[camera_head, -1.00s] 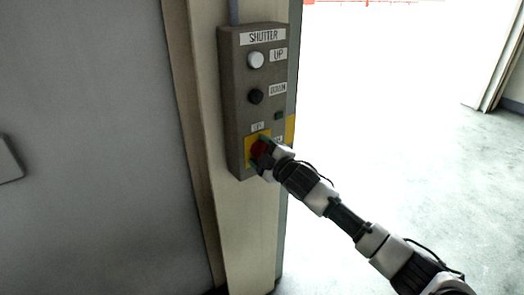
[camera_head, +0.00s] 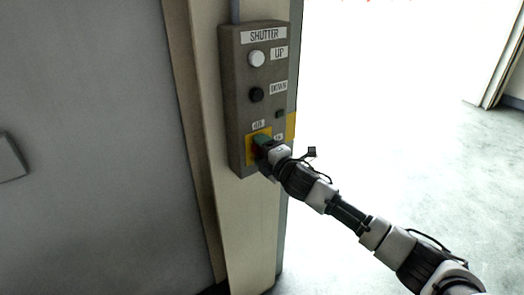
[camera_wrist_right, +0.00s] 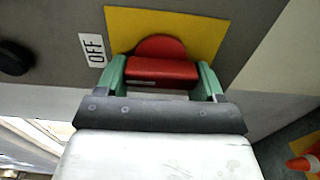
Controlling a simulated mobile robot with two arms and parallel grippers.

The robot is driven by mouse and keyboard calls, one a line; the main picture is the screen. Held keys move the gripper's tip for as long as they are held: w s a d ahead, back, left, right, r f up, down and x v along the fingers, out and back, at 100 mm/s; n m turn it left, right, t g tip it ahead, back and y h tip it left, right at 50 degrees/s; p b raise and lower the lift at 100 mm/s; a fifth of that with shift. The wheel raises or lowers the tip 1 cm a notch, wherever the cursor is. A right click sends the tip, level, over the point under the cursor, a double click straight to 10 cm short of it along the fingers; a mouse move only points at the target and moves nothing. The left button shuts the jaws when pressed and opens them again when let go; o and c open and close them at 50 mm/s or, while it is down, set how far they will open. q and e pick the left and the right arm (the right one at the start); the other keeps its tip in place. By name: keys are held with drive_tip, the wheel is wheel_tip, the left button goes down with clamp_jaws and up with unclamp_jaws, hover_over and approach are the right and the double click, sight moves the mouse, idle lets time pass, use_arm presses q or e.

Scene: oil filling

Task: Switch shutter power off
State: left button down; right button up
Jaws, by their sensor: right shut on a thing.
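The grey shutter control box (camera_head: 238,115) is on the cream post, with a white UP button (camera_head: 257,58) and a black DOWN button (camera_head: 256,95). Near its bottom is a yellow plate (camera_head: 249,152) with a red rotary switch, mostly hidden by my gripper in the head view. My right gripper (camera_head: 262,146) is at this switch. In the right wrist view its green fingers stand on both sides of the red switch (camera_wrist_right: 160,71) and are shut on its handle. An OFF label (camera_wrist_right: 92,50) lies beside the plate. My left gripper is not in view.
The cream post (camera_head: 205,150) stands between a grey wall (camera_head: 90,120) and a bright open doorway with a pale floor (camera_head: 470,170). A grey box (camera_head: 10,158) is on the wall at far left. An orange cone (camera_wrist_right: 303,164) shows in the right wrist view.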

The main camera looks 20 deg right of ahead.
idle(0.3)
drive_tip(key=o, duration=0.9)
drive_tip(key=shift+o, duration=0.2)
drive_tip(key=shift+s, duration=0.1)
drive_tip(key=b+v, duration=0.2)
drive_tip(key=v, duration=0.8)
drive_tip(key=shift+s, duration=0.3)
drive_tip(key=shift+d, duration=0.15)
